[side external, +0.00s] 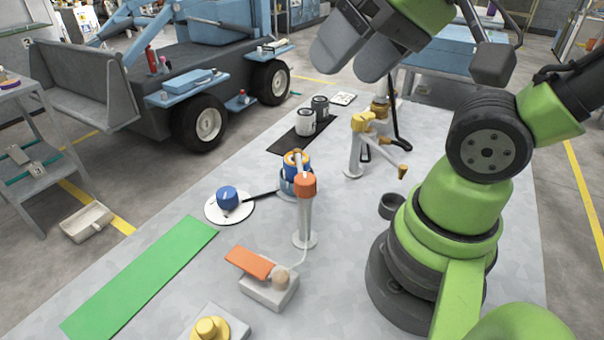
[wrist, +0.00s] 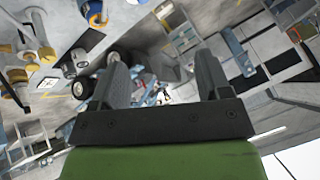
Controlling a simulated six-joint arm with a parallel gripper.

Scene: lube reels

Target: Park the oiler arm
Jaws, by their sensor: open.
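A grey post with an orange head (side external: 305,186) stands mid-table. A pale arm (side external: 299,163) reaches from the head back over a blue and orange reel (side external: 287,180); I take this to be the oiler arm. Whether it touches the reel cannot be told. An orange pedal (side external: 250,262) on a grey block stands in front, joined to the post by a thin tube. My gripper (side external: 349,66) is high above the table's far part, apart from the post, open and empty. Its two fingers also show spread in the wrist view (wrist: 161,75).
A yellow-headed stand (side external: 356,148) with a side handle is right of the post. Two cans (side external: 305,122) stand on a black mat behind. A blue knob (side external: 228,197) sits on a white disc at left. A green strip (side external: 145,273) lies bare at front left. A yellow knob (side external: 208,328) is in front.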

